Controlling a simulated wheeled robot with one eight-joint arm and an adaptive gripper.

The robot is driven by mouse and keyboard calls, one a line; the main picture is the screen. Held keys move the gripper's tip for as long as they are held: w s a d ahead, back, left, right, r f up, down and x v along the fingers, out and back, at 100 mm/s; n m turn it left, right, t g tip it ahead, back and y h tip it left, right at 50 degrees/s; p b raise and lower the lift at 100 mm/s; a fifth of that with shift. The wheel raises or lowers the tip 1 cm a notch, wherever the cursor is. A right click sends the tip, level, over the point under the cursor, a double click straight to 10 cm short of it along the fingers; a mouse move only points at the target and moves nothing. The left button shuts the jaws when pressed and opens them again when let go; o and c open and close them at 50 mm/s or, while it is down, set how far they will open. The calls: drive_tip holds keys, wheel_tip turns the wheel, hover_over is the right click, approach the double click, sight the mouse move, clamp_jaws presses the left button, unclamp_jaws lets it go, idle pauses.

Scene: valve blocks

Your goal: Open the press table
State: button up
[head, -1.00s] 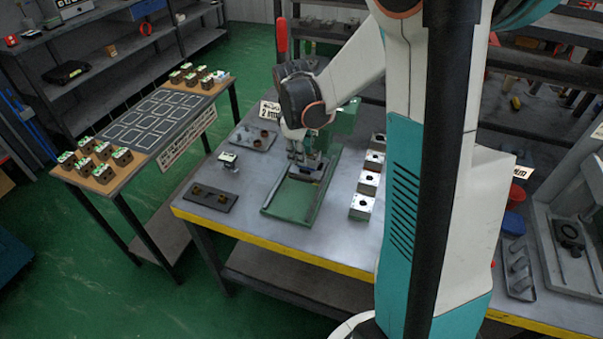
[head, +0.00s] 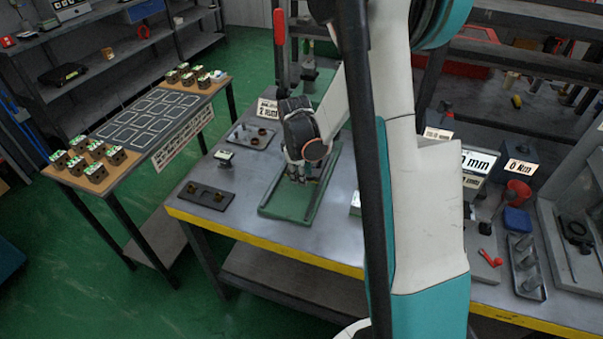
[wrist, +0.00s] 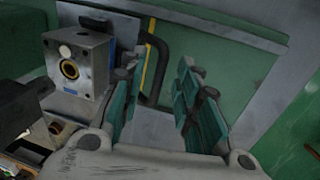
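The press (head: 322,200) has a green base with raised rails and stands on the grey workbench; its green upright (head: 313,85) is behind my arm. My gripper (head: 302,178) is low over the base and hides the sliding press table there. In the wrist view my gripper (wrist: 157,70) has its two teal fingers apart. A black bent handle (wrist: 152,92) shows between them, nearer the left finger; I cannot tell if they touch.
A dark tray (head: 208,197) and a small-parts tray (head: 253,136) lie left of the press. A side table (head: 150,120) with several valve blocks stands further left. My arm hides the bench just right of the press. A torque display (head: 520,170) stands at the right.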

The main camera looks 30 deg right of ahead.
clamp_jaws()
drive_tip(key=s+a, duration=0.2)
drive_tip(key=a, duration=0.1)
drive_tip(key=s+a, duration=0.3)
drive_tip(key=s+a+b, duration=0.1)
drive_tip(key=s+a, duration=0.2)
drive_tip(key=a, duration=0.1)
drive_tip(key=shift+a, duration=0.1)
unclamp_jaws()
